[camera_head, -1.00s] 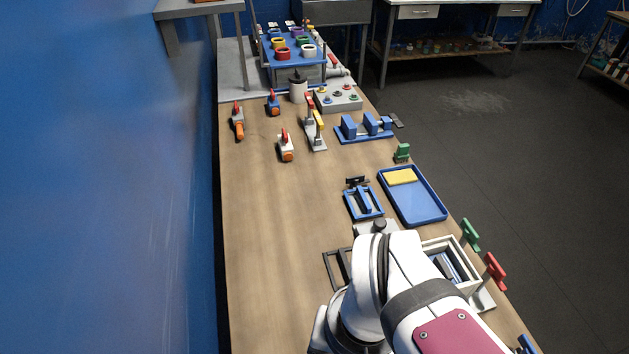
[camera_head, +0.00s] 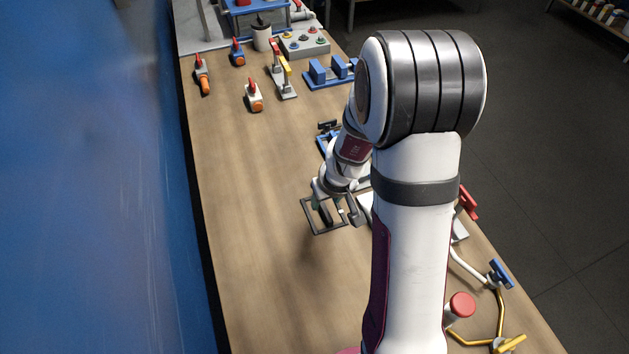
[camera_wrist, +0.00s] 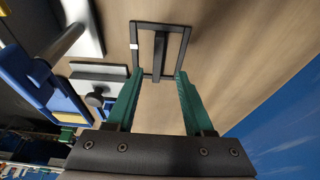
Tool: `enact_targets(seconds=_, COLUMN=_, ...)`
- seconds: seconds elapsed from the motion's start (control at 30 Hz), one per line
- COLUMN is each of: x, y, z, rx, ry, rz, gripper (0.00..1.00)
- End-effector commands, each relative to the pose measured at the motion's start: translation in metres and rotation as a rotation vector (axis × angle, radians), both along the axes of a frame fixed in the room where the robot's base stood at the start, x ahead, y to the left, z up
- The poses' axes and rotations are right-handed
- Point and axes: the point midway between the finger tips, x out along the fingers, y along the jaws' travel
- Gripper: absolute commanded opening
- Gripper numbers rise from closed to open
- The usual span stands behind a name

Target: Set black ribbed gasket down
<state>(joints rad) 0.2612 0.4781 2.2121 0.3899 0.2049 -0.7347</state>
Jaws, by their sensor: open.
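The black ribbed gasket (camera_wrist: 159,52) is a thin dark rectangular frame with a bar down its middle. In the wrist view it appears flat on the wooden table, just beyond my fingertips. It also shows in the head view (camera_head: 306,217), near the table's middle and partly covered by my gripper. My gripper (camera_wrist: 157,80) has two green fingers spread apart, with a clear gap between them. The near end of the bar lines up with this gap. No finger is visibly closed on the gasket; the exact height gap cannot be told.
A grey plate with a dark knob (camera_wrist: 95,99) lies left of the gasket in the wrist view, with a blue fixture (camera_wrist: 32,72) further left. Several valves, including a white and orange one (camera_head: 254,98), stand far off. Bare table lies left of the gasket.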

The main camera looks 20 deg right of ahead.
Motion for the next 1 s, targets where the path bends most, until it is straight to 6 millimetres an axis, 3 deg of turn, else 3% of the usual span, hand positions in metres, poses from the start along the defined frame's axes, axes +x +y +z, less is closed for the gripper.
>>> enact_targets(seconds=0.2, x=0.011, y=-0.004, z=-0.035, rx=0.001, ry=0.005, rz=-0.002, gripper=0.53)
enact_targets(seconds=0.37, x=0.016, y=-0.004, z=-0.049, rx=0.002, ry=0.002, rz=-0.002, gripper=0.53)
enact_targets(seconds=1.0, x=0.017, y=-0.004, z=-0.056, rx=0.000, ry=0.001, rz=-0.001, gripper=0.53)
